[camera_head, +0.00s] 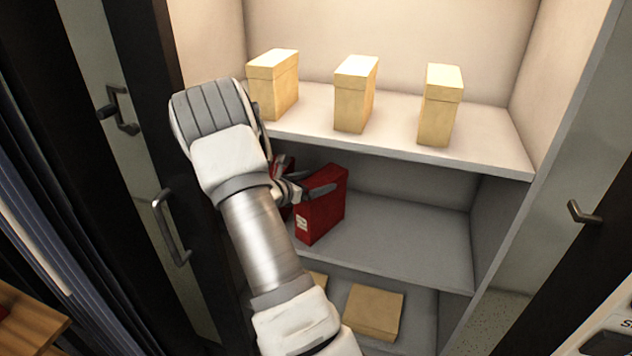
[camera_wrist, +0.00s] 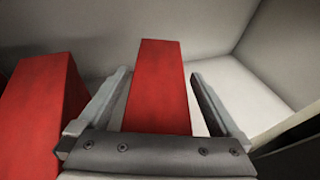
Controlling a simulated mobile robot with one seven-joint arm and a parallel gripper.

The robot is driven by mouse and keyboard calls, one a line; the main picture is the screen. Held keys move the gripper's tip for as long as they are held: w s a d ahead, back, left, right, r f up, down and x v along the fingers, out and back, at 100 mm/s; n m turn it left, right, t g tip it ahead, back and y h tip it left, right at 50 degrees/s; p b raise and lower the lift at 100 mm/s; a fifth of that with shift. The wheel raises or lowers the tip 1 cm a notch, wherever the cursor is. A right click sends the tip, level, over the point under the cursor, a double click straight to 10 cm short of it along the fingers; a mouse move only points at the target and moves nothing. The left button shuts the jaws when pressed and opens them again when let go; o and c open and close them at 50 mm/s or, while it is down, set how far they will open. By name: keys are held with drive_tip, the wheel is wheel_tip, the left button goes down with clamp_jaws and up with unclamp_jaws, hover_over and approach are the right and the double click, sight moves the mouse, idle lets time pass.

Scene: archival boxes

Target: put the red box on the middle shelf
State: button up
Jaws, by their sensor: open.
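A red box (camera_head: 322,208) with a small white label stands upright on the middle shelf (camera_head: 415,240). It also shows in the wrist view (camera_wrist: 157,90), between the two fingers of my gripper (camera_wrist: 161,76). The fingers are open, one on each side of the box, with a gap visible at the right finger. In the head view my gripper (camera_head: 305,185) is at the box's upper left, partly covered by my arm. A second red box (camera_wrist: 42,105) stands to the left, outside the left finger; in the head view it is mostly hidden behind my arm.
Three tan boxes (camera_head: 440,105) stand on the upper shelf, whose front edge (camera_head: 400,153) is above my gripper. Tan boxes (camera_head: 374,312) lie on the bottom shelf. The middle shelf is clear to the right of the red box. Open cabinet doors with handles (camera_head: 172,228) flank both sides.

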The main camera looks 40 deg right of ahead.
drive_tip(key=w+b+v, duration=0.1)
drive_tip(key=b+v, duration=0.1)
drive_tip(key=v, duration=0.8)
drive_tip(key=s+a+r+m+t+y, duration=0.1)
drive_tip(key=s+a+r+m+y, duration=0.3)
drive_tip(key=a, duration=0.6)
drive_tip(key=s+a+r+m+t+y, duration=0.2)
drive_tip(key=s+a+r+m+y, duration=0.3)
drive_tip(key=s+a+m, duration=0.3)
drive_tip(key=s+a+r+m+t+y, duration=0.1)
drive_tip(key=s+a+r+m+y, duration=0.3)
drive_tip(key=s+a+m, duration=0.3)
drive_tip(key=s+a+y, duration=0.1)
drive_tip(key=s+a, duration=0.2)
drive_tip(key=a, duration=0.2)
drive_tip(key=shift+s+r+y, duration=0.3)
drive_tip(key=shift+s+r, duration=0.1)
